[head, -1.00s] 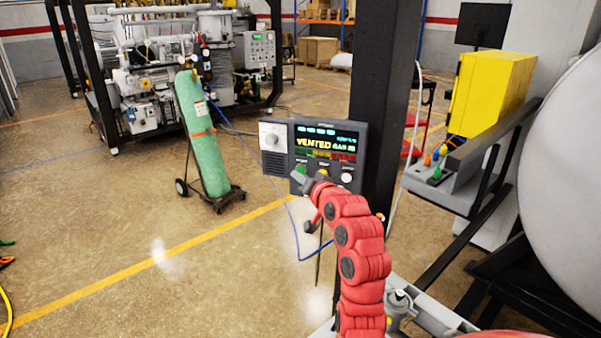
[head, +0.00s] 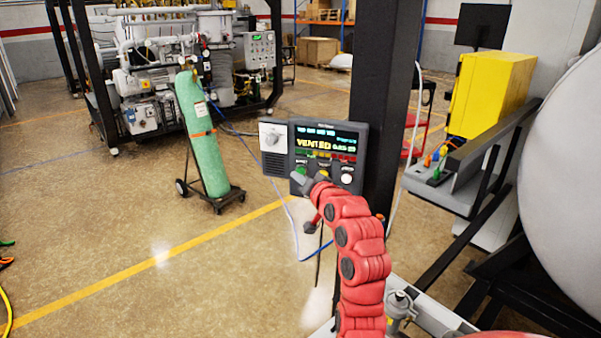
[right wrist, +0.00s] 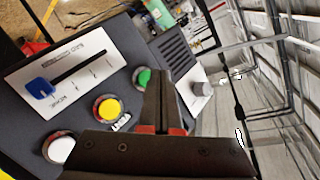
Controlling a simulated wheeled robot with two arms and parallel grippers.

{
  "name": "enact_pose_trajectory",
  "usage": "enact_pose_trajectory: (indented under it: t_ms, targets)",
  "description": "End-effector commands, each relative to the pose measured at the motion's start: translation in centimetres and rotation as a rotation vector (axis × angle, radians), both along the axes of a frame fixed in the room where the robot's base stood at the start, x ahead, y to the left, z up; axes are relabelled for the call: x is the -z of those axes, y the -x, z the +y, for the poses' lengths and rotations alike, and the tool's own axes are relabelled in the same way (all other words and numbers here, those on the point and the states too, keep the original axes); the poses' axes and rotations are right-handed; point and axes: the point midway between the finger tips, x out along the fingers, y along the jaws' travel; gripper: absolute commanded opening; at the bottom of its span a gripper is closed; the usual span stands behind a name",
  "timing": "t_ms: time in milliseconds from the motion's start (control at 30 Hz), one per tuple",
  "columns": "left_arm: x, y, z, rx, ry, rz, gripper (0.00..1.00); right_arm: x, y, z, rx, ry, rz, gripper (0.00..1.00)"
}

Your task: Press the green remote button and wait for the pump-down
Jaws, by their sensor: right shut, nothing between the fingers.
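The remote panel (head: 327,151) is a dark box with a lit display reading "VENTED", mounted beside a black post. Its green button (right wrist: 143,77) shows in the right wrist view, next to a yellow button (right wrist: 108,107) and a white button (right wrist: 60,149). My right gripper (head: 299,180) is shut and empty, at the lower left of the panel's face. In the right wrist view its fingertips (right wrist: 168,82) are just right of the green button, close to the panel. I cannot tell whether they touch it. In the head view the gripper partly covers this area. My left gripper is out of view.
A blue-knobbed slider (right wrist: 40,87) and a grey knob (right wrist: 201,89) flank the buttons. A black post (head: 384,100) stands right of the panel. A green gas cylinder (head: 204,140) on a cart stands to the left. The floor at front left is mostly clear.

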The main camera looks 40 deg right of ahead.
Motion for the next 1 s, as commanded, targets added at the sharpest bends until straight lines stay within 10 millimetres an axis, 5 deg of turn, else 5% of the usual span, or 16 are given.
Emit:
enact_pose_trajectory:
  t_ms: [1000]
  targets:
    - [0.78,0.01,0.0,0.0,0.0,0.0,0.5,0.02,-0.5,-0.7,-0.001,0.0,0.001,0.0]
